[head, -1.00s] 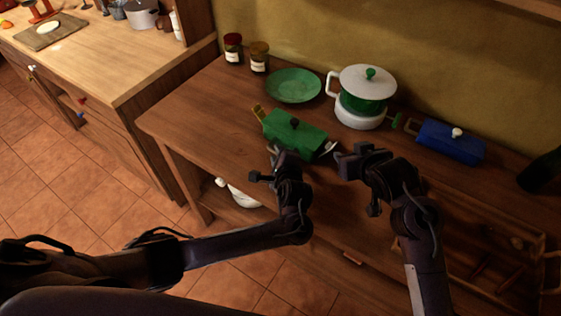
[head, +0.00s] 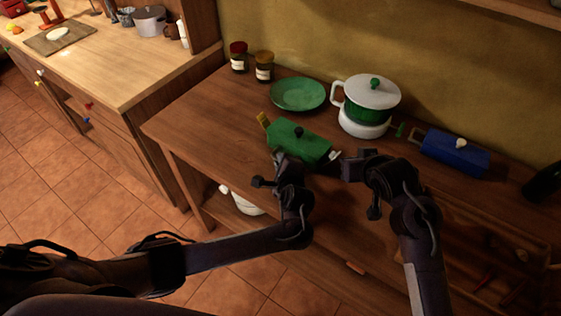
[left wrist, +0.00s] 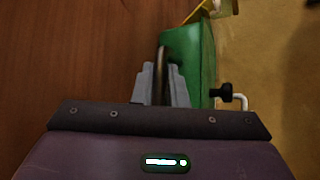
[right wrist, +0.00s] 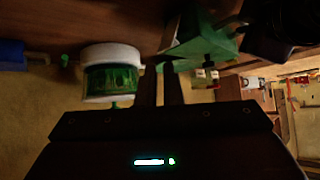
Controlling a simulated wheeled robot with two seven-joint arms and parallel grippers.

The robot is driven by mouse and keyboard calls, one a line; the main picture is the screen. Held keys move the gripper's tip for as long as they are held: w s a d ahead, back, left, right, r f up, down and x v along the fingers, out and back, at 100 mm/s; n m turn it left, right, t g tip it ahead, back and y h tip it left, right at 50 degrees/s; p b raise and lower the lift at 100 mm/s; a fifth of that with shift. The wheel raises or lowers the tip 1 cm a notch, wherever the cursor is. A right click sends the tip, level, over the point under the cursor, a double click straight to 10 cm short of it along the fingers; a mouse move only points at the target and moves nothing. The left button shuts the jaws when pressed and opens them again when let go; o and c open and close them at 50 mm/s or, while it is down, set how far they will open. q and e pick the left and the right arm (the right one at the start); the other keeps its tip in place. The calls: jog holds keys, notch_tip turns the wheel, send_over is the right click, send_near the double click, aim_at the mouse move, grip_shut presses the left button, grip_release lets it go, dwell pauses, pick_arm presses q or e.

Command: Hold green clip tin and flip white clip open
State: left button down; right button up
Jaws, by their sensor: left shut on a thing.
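The green clip tin (head: 297,141) lies on the brown counter in the head view, its yellow clip (head: 263,121) at the left end and its white clip (head: 335,156) at the right end. My left gripper (head: 280,160) is at the tin's near side. In the left wrist view its fingers (left wrist: 162,78) are shut on a thin dark curved handle beside the tin (left wrist: 190,58). My right gripper (head: 345,167) is close to the white clip; I cannot tell if they touch.
Behind the tin are a green plate (head: 297,94), a white-lidded green pot (head: 367,100) and two jars (head: 264,66). A blue tin (head: 455,152) lies to the right. Bare counter shows left of the tin.

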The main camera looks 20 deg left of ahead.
aim_at(331, 154)
jog(key=w+m, duration=0.1)
jog(key=w, duration=0.1)
jog(key=w+a+m+g+h, duration=0.1)
jog(key=w, duration=0.1)
jog(key=w+a+m+g+h, duration=0.1)
jog(key=w, duration=0.1)
jog(key=shift+a+f+m, duration=0.15)
jog(key=shift+a+m, duration=0.05)
jog(key=shift+m, duration=0.2)
grip_shut()
jog(key=a+r+m+g, duration=0.1)
jog(key=w+a+r+m+g+h, duration=0.1)
jog(key=a+r+m+g+h, duration=0.1)
jog(key=shift+w+m+g, duration=0.3)
jog(key=shift+m+g+h, duration=0.4)
jog(key=f, duration=0.6)
jog(key=shift+s+a+f, duration=0.2)
jog(key=shift+a+f, duration=0.05)
jog(key=shift+a, duration=0.05)
jog(key=shift+d+f, duration=0.1)
jog(key=shift+f, duration=0.2)
